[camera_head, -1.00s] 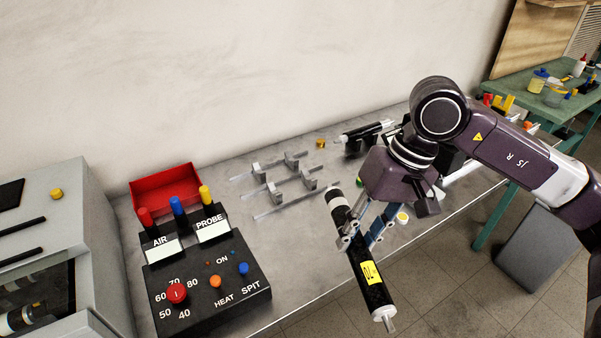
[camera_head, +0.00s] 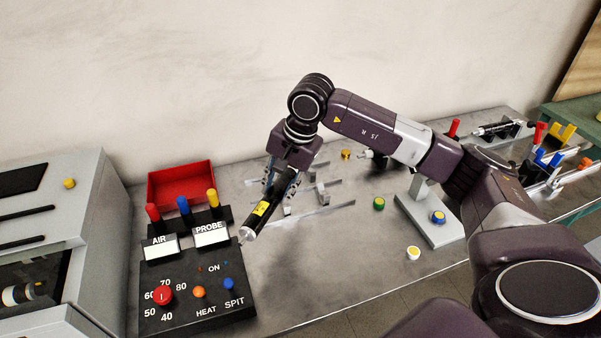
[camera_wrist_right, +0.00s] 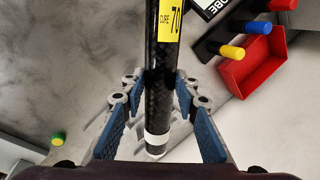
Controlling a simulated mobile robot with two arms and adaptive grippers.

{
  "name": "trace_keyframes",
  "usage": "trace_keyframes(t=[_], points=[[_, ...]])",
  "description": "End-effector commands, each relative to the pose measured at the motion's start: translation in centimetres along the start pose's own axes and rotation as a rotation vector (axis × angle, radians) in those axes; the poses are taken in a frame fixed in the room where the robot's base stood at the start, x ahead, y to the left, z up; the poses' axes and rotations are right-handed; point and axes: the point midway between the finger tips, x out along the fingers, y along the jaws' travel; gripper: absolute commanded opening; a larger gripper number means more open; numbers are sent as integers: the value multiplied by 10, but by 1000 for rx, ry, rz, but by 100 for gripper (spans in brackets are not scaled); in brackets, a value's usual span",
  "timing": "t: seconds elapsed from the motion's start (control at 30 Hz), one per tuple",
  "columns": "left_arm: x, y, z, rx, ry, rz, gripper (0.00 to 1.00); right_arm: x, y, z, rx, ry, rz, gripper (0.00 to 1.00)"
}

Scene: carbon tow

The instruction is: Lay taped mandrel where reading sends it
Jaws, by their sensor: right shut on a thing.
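My right gripper (camera_head: 281,185) is shut on the middle of a black mandrel (camera_head: 282,192), held tilted above the bench. The mandrel has a yellow label (camera_head: 262,209), which reads CURE 70 in the right wrist view (camera_wrist_right: 170,18). A white band (camera_wrist_right: 157,141) shows near one end. Its lower metal tip (camera_head: 246,234) hangs by the right edge of the control box. Metal bracket stands (camera_head: 322,192) sit on the bench behind the gripper, partly hidden by it. My left gripper is not in view.
The control box (camera_head: 190,318) has AIR and PROBE plates and a red dial (camera_head: 163,295). A red bin (camera_head: 180,168) stands behind it. A grey oven-like cabinet (camera_head: 95,215) is at left.

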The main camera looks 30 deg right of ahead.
Motion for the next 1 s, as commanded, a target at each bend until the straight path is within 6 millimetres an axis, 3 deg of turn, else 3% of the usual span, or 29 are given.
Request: trace_keyframes(t=[0.1,0.2,0.33,0.5,1.0], points=[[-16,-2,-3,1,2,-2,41,20,5,-50,313,91,4,0],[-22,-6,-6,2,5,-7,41,36,16,-84,520,165,-1,0],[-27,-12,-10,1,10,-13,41,50,30,-112,692,234,-7,0],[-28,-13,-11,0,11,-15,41,58,38,-126,780,270,-14,0],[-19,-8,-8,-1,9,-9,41,63,40,-126,783,274,-18,0]])
